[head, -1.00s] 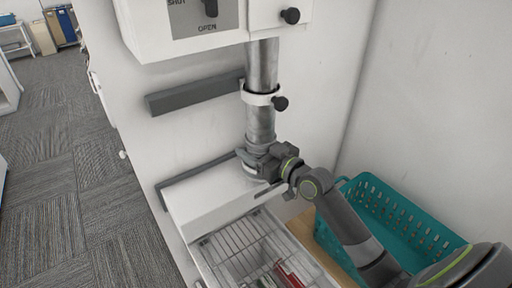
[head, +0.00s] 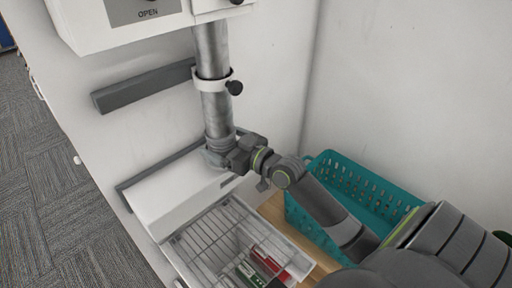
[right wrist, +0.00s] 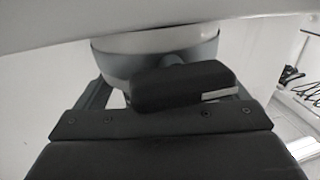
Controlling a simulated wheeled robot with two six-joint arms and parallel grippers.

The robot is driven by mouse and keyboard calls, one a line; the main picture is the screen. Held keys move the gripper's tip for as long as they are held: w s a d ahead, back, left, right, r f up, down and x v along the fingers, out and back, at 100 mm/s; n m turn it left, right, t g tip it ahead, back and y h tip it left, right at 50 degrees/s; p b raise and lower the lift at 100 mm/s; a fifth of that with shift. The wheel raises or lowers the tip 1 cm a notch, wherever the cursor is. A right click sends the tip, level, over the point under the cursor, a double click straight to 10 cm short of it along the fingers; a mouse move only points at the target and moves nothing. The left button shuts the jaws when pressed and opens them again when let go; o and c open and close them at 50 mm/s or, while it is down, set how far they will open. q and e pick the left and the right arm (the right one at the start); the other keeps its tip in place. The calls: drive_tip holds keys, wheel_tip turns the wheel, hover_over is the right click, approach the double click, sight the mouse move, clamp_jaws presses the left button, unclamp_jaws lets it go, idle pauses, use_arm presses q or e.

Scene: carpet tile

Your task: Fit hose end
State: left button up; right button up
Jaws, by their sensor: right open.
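A ribbed metallic hose (head: 214,92) hangs from the white box (head: 115,30) marked OPEN. A white clamp ring (head: 213,84) with a black knob (head: 234,88) goes around its upper part. The hose's lower end has a grey collar (head: 220,143), just above the white sloped housing (head: 187,197). My right gripper (head: 224,157) is open at this collar, coming from the right. In the right wrist view the grey collar (right wrist: 110,56) sits in front of the gripper, partly hidden by a dark block. I cannot tell whether the fingers touch it. My left gripper is not in view.
A wire basket (head: 208,240) with red and green items stands below the housing. A teal perforated basket (head: 365,185) stands at the right against the white wall. A grey bar (head: 145,87) is fixed to the panel left of the hose. Carpet floor (head: 40,170) is clear at the left.

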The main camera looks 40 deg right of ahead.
drive_tip(key=p+v, duration=0.2)
drive_tip(key=v, duration=1.3)
drive_tip(key=shift+r, duration=0.2)
drive_tip(key=shift+s+d, duration=0.1)
